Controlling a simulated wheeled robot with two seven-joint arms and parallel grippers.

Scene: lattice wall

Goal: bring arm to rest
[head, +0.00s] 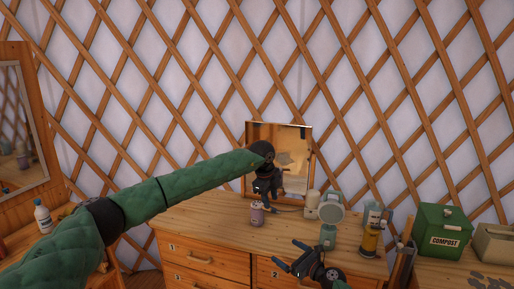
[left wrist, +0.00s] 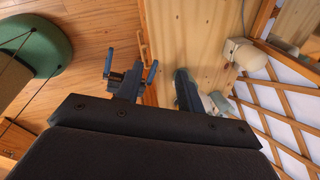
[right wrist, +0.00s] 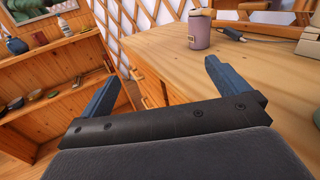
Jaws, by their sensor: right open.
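My left arm, in a green sleeve, reaches in from the left in the head view. My right gripper (head: 287,256) is low in the head view, in front of the dresser's front edge. In the right wrist view its fingers (right wrist: 165,80) are wide apart and empty. My right gripper also appears beyond the left one's fingers in the left wrist view.
A green compost bin (head: 445,232) stands right. A mirror (head: 22,125) and shelf are left. The dresser's left top is clear.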

